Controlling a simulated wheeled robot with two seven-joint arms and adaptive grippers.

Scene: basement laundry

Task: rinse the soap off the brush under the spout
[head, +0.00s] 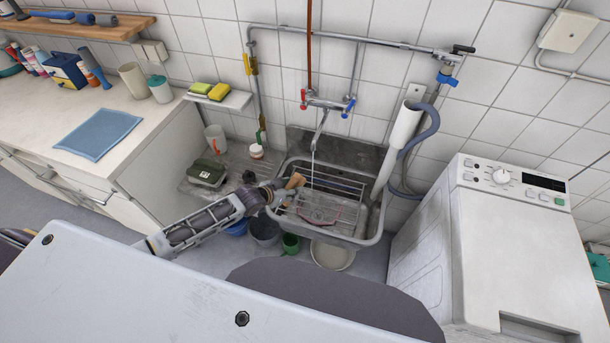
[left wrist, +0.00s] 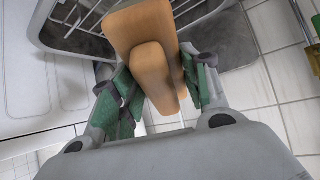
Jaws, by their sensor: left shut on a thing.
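The wooden brush (head: 294,181) is at the left side of the sink (head: 372,240). My left gripper (head: 277,190) is shut on it. In the left wrist view, the tan brush (left wrist: 140,27) sits between the green finger pads of the left gripper (left wrist: 160,90). Its bristles and any soap on it cannot be made out. The spout (head: 321,122) hangs from the wall tap (head: 327,104), and a thin stream of water (head: 313,163) falls from it into the sink. The brush is left of the stream and apart from it. My right gripper is not in view.
A wire rack (head: 320,205) lies in the sink. A white standpipe (head: 404,125) with a grey hose and a washing machine (head: 520,220) stand to the right. Buckets (head: 265,230) stand below my arm.

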